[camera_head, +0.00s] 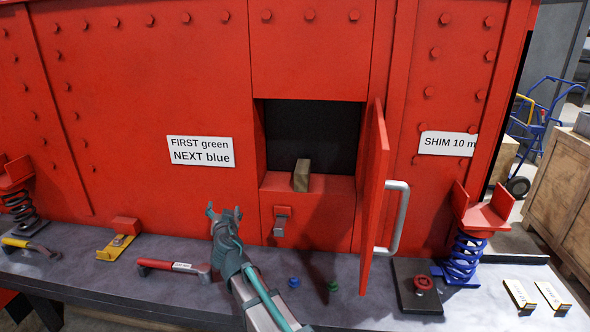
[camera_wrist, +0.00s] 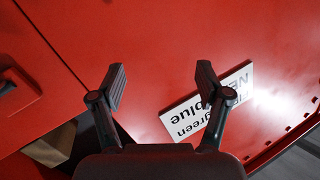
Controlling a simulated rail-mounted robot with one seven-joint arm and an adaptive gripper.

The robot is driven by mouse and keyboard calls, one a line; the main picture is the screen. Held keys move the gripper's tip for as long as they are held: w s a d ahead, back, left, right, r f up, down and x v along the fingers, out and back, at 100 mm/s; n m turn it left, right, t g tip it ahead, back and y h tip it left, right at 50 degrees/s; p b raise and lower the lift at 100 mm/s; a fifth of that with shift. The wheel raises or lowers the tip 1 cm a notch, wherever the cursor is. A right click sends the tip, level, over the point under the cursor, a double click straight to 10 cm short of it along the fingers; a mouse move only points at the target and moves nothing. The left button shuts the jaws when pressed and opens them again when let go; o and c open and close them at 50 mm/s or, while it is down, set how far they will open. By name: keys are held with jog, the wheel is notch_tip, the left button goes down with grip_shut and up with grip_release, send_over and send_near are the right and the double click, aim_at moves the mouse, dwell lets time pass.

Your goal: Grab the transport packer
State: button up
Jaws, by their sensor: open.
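A small olive-tan block (camera_head: 301,175), which looks like the transport packer, stands tilted on the lower ledge of the dark opening in the red housing. A tan piece (camera_wrist: 50,148) at the lower left of the wrist view appears to be the same block, partly hidden by dark edges. My gripper (camera_head: 224,210) is in front of the housing, left of and lower than the block and apart from it. In the wrist view my gripper (camera_wrist: 160,85) has its fingers spread with nothing between them, facing the red panel.
A red door (camera_head: 374,190) with a grey handle (camera_head: 396,218) stands open right of the opening. A latch (camera_head: 282,221) sits below it. The bench holds a red-handled tool (camera_head: 172,265), blue (camera_head: 293,282) and green (camera_head: 333,286) knobs, a red button (camera_head: 423,284) and a blue spring (camera_head: 461,260).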

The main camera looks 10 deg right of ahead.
aim_at(301, 178)
jog(key=s+d+r+h, duration=0.1)
jog(key=d+r+h, duration=0.1)
jog(key=d, duration=0.5)
jog(key=s+d+r+h+p, duration=0.1)
jog(key=d+r+h, duration=0.1)
jog(key=d, duration=0.6)
jog(key=d+r+h+p, duration=0.1)
jog(key=d+r, duration=0.3)
jog(key=d, duration=0.4)
jog(key=shift+s+d+r+t+h, duration=0.15)
jog(key=shift+s+t+h, duration=0.2)
jog(key=shift+h, duration=0.35)
jog(key=p+x, duration=0.2)
jog(key=x, duration=0.3)
jog(key=shift+w+d, duration=0.1)
jog(key=shift+w, duration=0.1)
jog(key=p+x, duration=0.3)
jog(key=x, duration=0.1)
jog(key=shift+r, duration=0.1)
jog(key=shift+w+d, duration=0.15)
jog(key=shift+w, duration=0.35)
jog(key=shift+c, duration=0.2)
jog(key=c, duration=1.3)
